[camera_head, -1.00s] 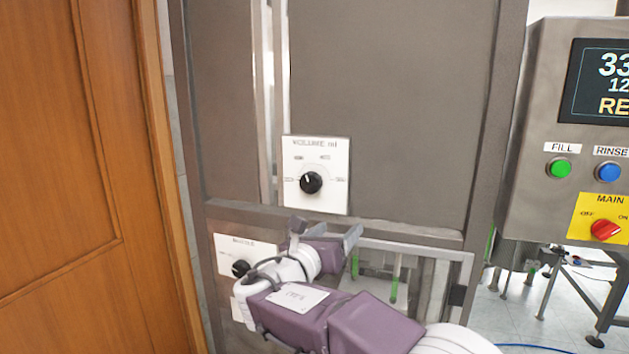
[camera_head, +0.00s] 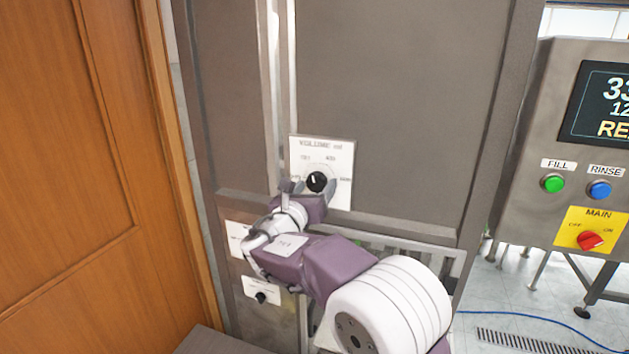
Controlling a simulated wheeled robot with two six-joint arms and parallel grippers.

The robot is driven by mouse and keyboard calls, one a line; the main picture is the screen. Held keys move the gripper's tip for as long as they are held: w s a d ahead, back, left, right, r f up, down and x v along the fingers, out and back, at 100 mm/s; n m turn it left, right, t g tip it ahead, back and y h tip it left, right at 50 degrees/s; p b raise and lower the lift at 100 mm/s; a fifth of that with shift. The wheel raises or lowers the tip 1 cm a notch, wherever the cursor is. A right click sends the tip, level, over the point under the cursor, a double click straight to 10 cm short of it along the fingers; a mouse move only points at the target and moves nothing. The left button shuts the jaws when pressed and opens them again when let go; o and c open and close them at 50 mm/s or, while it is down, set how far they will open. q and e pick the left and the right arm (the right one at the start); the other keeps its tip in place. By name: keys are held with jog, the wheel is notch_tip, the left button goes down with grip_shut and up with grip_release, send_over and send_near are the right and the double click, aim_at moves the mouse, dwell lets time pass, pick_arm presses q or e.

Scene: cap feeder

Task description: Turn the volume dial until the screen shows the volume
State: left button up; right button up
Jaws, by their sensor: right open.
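The black volume dial (camera_head: 317,181) sits on a white plate (camera_head: 341,158) labelled "VOLUME ml" on the grey cabinet front. Its white pointer mark is close to upright. My right gripper (camera_head: 312,187) is open, with one finger at the lower left of the dial and the other at its right. I cannot tell whether the fingers touch it. The screen (camera_head: 597,105) at the right is cut off by the picture's edge. It shows large digits beginning "33", a line beginning "12" and yellow letters "RE". My left gripper is not in view.
The control box carries a green FILL button (camera_head: 553,183), a blue RINSE button (camera_head: 599,190) and a red MAIN switch (camera_head: 590,240). A second black knob (camera_head: 261,298) is on a lower plate. A wooden door (camera_head: 70,150) stands close at the left.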

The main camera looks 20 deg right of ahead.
jog(key=c, duration=1.4)
jog(key=shift+o, duration=0.2)
jog(key=shift+f+m+b, duration=0.2)
jog(key=shift+m+b, duration=0.2)
jog(key=shift+b, duration=0.45)
jog(key=m+b, duration=0.3)
jog(key=b, duration=0.1)
jog(key=m+b, duration=0.3)
jog(key=b, duration=0.1)
jog(key=shift+w+a+f+m, duration=0.1)
jog(key=shift+w+m, duration=0.05)
jog(key=shift+m, duration=0.25)
jog(key=m+b, duration=0.2)
jog(key=shift+m, duration=0.4)
jog(key=m+b, duration=0.3)
jog(key=shift+a+r+m, duration=0.1)
jog(key=shift+r+m, duration=0.1)
jog(key=shift+m, duration=0.1)
jog(key=m+b, duration=0.1)
jog(key=m, duration=0.2)
jog(key=shift+r, duration=0.15)
jog(key=shift+w+r+m+b, duration=0.15)
jog(key=shift+m+b, duration=0.6)
jog(key=shift+m, duration=0.85)
